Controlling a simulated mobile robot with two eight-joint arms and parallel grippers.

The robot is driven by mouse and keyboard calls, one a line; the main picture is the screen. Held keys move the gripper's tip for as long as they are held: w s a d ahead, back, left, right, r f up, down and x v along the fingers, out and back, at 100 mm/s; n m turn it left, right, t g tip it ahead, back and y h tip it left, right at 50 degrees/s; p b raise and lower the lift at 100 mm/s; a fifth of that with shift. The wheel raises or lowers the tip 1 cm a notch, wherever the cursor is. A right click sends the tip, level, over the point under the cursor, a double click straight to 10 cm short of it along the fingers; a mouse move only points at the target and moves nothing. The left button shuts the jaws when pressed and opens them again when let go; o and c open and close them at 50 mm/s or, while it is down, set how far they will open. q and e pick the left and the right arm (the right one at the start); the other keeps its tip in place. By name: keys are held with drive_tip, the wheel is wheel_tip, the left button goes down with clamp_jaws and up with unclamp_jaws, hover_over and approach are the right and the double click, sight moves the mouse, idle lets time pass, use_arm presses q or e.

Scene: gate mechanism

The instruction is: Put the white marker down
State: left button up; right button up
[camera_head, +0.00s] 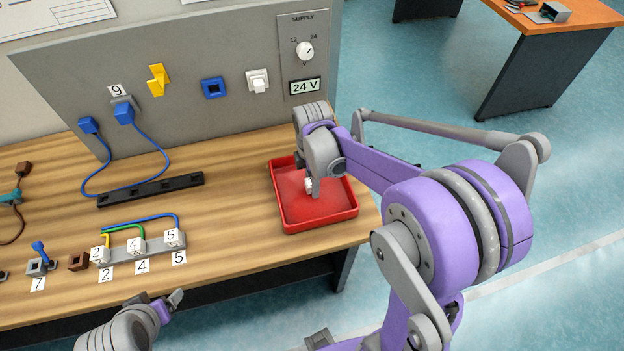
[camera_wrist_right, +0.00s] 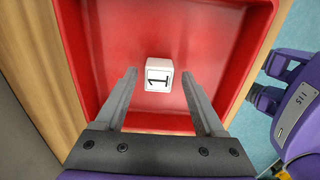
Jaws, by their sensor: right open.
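The white marker (camera_wrist_right: 158,74) is a small white cube with a black 1 on its top face. It rests on the floor of the red tray (camera_wrist_right: 251,50), with the gripper's fingers on either side of it and clear gaps between. In the head view the marker (camera_head: 308,185) is partly hidden by my right gripper (camera_head: 314,188), which points down into the red tray (camera_head: 322,222). The right gripper is open and empty. My left gripper (camera_head: 165,299) is low at the front edge of the table, away from the marker; its jaw opening is unclear.
Numbered white cubes (camera_head: 135,245) with coloured wires stand on a grey strip left of the tray. A black strip (camera_head: 150,190) and a blue cable (camera_head: 97,171) lie behind them. The grey panel (camera_head: 200,60) rises at the back. Wooden table surface (camera_head: 235,190) is free left of the tray.

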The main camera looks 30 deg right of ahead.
wheel_tip(320, 180, up, 11)
drive_tip(key=s+a+f+m+t, duration=0.2)
drive_tip(key=s+a+m+t, duration=0.1)
drive_tip(key=s+m, duration=0.3)
drive_tip(key=s+a+f+m+t, duration=0.2)
drive_tip(key=s+a+m, duration=0.1)
drive_tip(key=s+m, duration=0.4)
drive_tip(key=shift+s+a+f+m+t+p, duration=0.25)
drive_tip(key=shift+a+m+t+p, duration=0.15)
drive_tip(key=shift+m, duration=0.8)
